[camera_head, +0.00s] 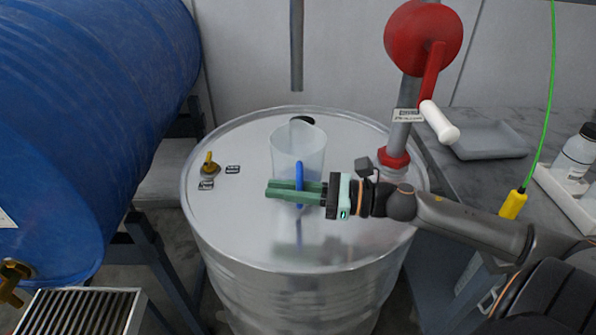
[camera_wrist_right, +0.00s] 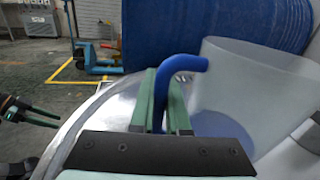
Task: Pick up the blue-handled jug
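The jug (camera_head: 303,146) is a clear, frosted beaker with a blue handle (camera_head: 299,172). It stands on the steel drum's lid, its lower part hidden behind my fingers. My right gripper (camera_head: 294,192) reaches in from the right, its green fingers level, one on each side of the handle. In the right wrist view the jug (camera_wrist_right: 255,85) is on the right, and its handle (camera_wrist_right: 181,64) runs down between the fingers (camera_wrist_right: 160,105), filling the narrow gap. My left gripper (camera_wrist_right: 38,115) shows small at the left edge of the right wrist view, its green fingers apart and empty.
The drum lid (camera_head: 250,235) carries a brass valve (camera_head: 209,167) at left and a red hand-crank pump (camera_head: 423,40) at right. A large blue drum (camera_head: 80,110) lies at left. A grey bench (camera_head: 465,180) with a tray and bottles is right. A green cable (camera_head: 546,110) hangs there.

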